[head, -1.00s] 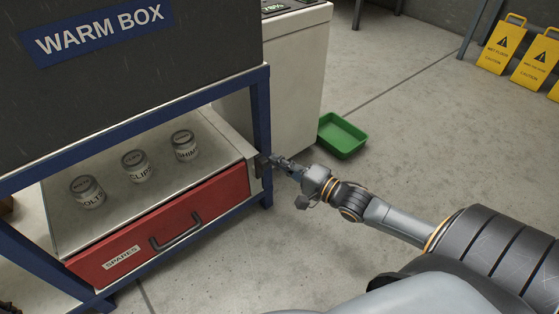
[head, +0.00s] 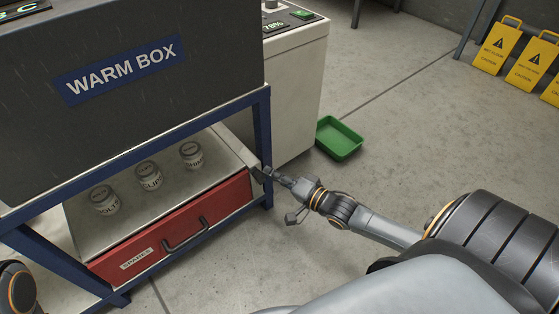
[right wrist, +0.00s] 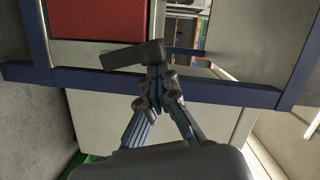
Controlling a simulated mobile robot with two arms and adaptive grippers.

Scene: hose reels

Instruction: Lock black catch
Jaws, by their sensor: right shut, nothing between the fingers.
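The black catch (head: 257,174) is a small dark bar at the right end of the red drawer (head: 185,235), by the blue frame's right leg. In the right wrist view the catch (right wrist: 128,56) looks like a dark bar lying slightly tilted across the drawer's edge. My right gripper (head: 271,173) is shut and empty, with its fingertips at the catch. In the right wrist view its fingertips (right wrist: 157,74) meet just at the bar and partly overlap it; I cannot tell if they touch. My left gripper is not in view.
The dark warm box (head: 130,90) sits above the drawer on a blue frame (head: 263,130). Several labelled jars stand on the drawer unit's top. A green tray (head: 339,139) lies on the floor behind my right gripper. Floor to the right is clear up to yellow caution signs (head: 497,46).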

